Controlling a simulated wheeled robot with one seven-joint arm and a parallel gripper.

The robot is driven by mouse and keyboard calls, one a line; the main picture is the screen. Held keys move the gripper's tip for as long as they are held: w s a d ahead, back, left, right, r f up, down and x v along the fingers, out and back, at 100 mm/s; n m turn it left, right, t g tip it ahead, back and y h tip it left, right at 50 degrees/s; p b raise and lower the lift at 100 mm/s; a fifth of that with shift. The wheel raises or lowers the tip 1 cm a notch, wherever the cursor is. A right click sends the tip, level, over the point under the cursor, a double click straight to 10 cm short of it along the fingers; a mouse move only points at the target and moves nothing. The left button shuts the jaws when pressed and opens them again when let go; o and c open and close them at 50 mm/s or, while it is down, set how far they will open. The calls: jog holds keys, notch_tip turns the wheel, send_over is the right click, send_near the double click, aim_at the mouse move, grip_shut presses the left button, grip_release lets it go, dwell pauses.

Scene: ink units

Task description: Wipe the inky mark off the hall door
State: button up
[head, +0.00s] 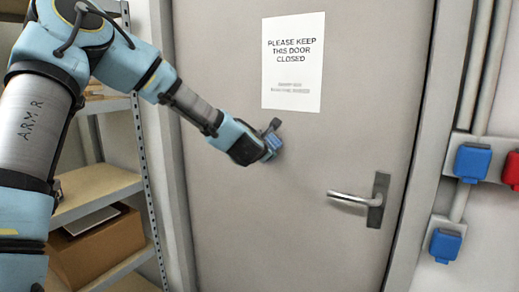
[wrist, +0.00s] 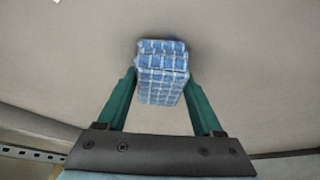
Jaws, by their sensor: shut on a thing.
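The grey hall door (head: 235,215) stands shut in the head view and fills the background of the wrist view. My gripper (head: 266,146) is at the door, below the paper notice and to the upper left of the handle. It is shut on a folded blue cloth with white checks (wrist: 162,72), held between its green fingers in the wrist view. The cloth is at or very near the door surface; I cannot tell if it presses on it.
A white notice (head: 293,62) is on the door above my gripper. A metal lever handle (head: 352,199) sticks out at the lower right. Shelving with a cardboard box (head: 98,248) stands at the left. Blue sockets (head: 472,162) and a red one are on the right wall.

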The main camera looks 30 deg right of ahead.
jog(key=shift+s+d+b, duration=0.15)
jog(key=shift+s+d, duration=0.2)
jog(key=shift+s, duration=0.35)
jog(key=shift+s+d+b, duration=0.2)
jog(key=shift+s+d, duration=0.2)
jog(key=shift+s, duration=0.35)
jog(key=shift+s+d+b, duration=0.15)
jog(key=shift+s+d, duration=0.2)
jog(key=shift+s, duration=0.35)
jog(key=shift+a, duration=0.1)
jog(key=shift+s+a+b, duration=0.2)
jog(key=shift+s+a, duration=0.3)
jog(key=shift+a, duration=0.35)
jog(key=shift+s+a+b, duration=0.15)
jog(key=shift+s+a, duration=0.3)
jog(key=shift+a, duration=0.45)
jog(key=shift+s+a+b, duration=0.2)
jog(key=shift+s+a, duration=0.3)
jog(key=shift+a, duration=0.35)
jog(key=shift+s+a, duration=0.4)
jog(key=shift+a, duration=0.25)
jog(key=shift+s+a, duration=0.35)
jog(key=shift+a, duration=0.3)
